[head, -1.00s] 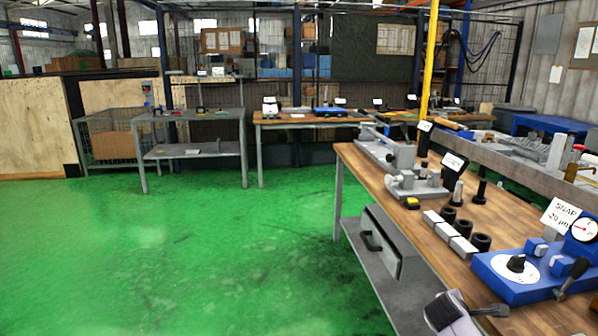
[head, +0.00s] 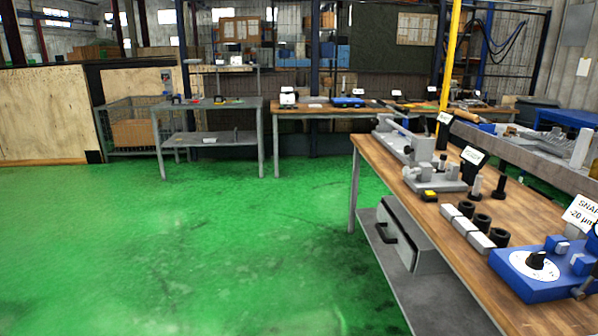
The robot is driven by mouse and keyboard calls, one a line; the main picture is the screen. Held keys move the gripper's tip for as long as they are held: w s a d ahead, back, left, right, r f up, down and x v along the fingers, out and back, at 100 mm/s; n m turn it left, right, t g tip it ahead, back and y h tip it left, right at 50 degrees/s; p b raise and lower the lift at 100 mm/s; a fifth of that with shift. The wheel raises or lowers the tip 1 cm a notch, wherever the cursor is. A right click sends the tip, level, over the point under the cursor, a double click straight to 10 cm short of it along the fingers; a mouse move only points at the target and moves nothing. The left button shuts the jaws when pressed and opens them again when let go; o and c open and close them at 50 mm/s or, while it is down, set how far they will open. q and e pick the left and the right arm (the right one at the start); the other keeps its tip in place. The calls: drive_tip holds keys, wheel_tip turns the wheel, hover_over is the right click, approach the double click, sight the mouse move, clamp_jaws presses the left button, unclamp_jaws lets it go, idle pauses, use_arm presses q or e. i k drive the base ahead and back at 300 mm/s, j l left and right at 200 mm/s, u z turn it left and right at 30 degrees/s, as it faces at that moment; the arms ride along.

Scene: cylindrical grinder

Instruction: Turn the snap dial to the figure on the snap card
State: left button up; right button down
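The snap dial is a white disc (head: 534,263) with a black knob (head: 538,259) on the blue snap gauge base (head: 515,285), at the near right of the wooden bench. The white snap card (head: 582,214) stands behind it, cut by the right edge of the view. It reads "SNAP -20 µm", with the end of the text at the edge. The figures around the dial are too small to read. A dark lever shows at the lower right edge of the gauge. Neither of my grippers is in view.
The wooden bench (head: 455,240) holds grey blocks (head: 466,226), black rings (head: 481,221), a yellow-black item (head: 429,196) and grey fixtures. The green floor (head: 230,250) to the left is clear.

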sight(536, 260)
drive_tip(key=z, duration=1.55)
drive_tip(key=j+z, duration=0.3)
drive_tip(key=j, duration=0.8)
